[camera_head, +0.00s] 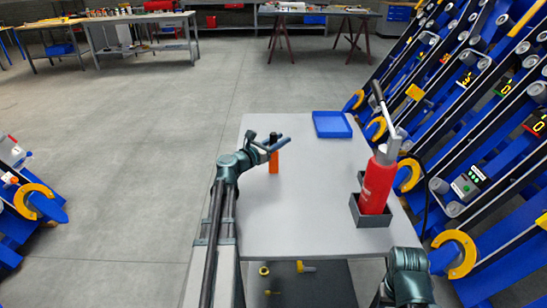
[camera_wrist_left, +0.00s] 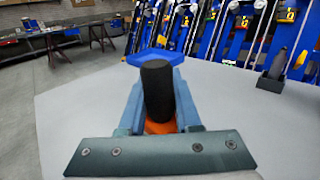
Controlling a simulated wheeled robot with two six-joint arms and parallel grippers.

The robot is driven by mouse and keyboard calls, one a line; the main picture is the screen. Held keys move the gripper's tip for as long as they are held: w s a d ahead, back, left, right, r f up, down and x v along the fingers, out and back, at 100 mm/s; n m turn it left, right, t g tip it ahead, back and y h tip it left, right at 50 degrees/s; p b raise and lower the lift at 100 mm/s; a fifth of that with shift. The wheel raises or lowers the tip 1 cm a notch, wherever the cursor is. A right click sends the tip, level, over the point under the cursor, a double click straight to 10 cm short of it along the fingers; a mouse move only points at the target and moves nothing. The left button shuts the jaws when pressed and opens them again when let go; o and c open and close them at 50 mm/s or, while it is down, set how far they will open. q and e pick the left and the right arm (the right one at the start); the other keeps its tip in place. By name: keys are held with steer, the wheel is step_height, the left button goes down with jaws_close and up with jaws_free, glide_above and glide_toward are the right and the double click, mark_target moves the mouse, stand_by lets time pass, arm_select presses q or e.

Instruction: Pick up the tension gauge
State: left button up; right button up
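An upright orange tool with a black cylindrical top (camera_head: 274,163), which I take to be the tension gauge, is near the left side of the grey table (camera_head: 310,215). In the left wrist view its black top (camera_wrist_left: 157,90) rises between the fingers, with orange showing below. My left gripper (camera_head: 279,146) has its fingers close against both sides of the tool and appears shut on it. Its lower end is at or just above the tabletop; I cannot tell which. Of my right arm only a part shows at the bottom right; its gripper is out of view.
A red tool with a silver handle (camera_head: 377,185) stands in a dark holder (camera_head: 371,217) at the table's right. An empty-looking blue tray (camera_head: 332,124) lies at the far right. Blue harvester parts (camera_head: 480,150) flank the right side. The table's middle is clear.

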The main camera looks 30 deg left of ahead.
arm_select(q)
jaws_close()
stand_by(0.8)
steer(key=shift+r, duration=0.1)
stand_by(0.4)
